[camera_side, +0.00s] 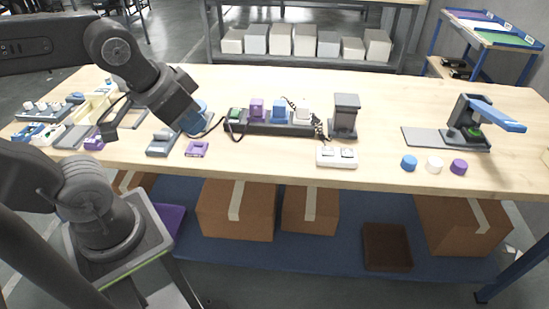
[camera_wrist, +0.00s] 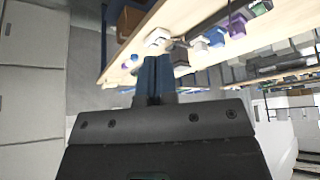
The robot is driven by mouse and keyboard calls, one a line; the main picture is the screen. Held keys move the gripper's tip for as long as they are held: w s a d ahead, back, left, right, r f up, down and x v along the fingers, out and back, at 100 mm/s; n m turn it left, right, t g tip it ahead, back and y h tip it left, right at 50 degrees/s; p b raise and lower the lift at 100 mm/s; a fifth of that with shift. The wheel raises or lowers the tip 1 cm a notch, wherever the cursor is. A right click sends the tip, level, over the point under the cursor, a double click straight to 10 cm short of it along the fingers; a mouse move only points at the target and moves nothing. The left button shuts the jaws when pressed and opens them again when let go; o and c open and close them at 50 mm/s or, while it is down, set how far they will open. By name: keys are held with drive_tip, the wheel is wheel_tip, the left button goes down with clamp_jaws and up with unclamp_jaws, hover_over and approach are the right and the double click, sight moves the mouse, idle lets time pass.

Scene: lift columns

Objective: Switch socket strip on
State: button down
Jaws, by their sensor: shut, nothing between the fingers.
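The dark socket strip (camera_side: 272,130) lies along the middle of the table in the side view. Green (camera_side: 236,113), purple (camera_side: 257,110), blue (camera_side: 279,111) and white (camera_side: 302,113) pieces stand on it in a row from left to right. Black cables run at both ends. I cannot make out a switch or its position on the strip. My arm reaches in from the left; its dark wrist ends left of the strip. In the wrist view my gripper (camera_wrist: 155,62) has its blue fingers together, empty, in front of the table edge.
A grey stand (camera_side: 345,116) is right of the strip, with a white two-part box (camera_side: 337,157) in front. A purple block (camera_side: 197,149) and a grey piece (camera_side: 162,142) lie front left. Several coloured caps and a blue-levered device (camera_side: 470,125) stand farther right. Clear table lies between.

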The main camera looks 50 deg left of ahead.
drive_tip(key=m+g+y, duration=0.1)
drive_tip(key=m+g, duration=0.3)
drive_tip(key=m, duration=0.5)
hover_over(236, 109)
drive_tip(key=s+d, duration=0.2)
wheel_tip(236, 109, down, 5)
drive_tip(key=shift+a+f, duration=0.1)
drive_tip(key=shift+f, duration=0.1)
drive_tip(key=f, duration=0.4)
drive_tip(key=w+a+f, duration=0.1)
drive_tip(key=f, duration=0.8)
drive_tip(key=shift+w+a+f, duration=0.25)
drive_tip(key=shift+w+f, duration=0.05)
drive_tip(key=shift+f, duration=0.1)
drive_tip(key=shift+f, duration=0.1)
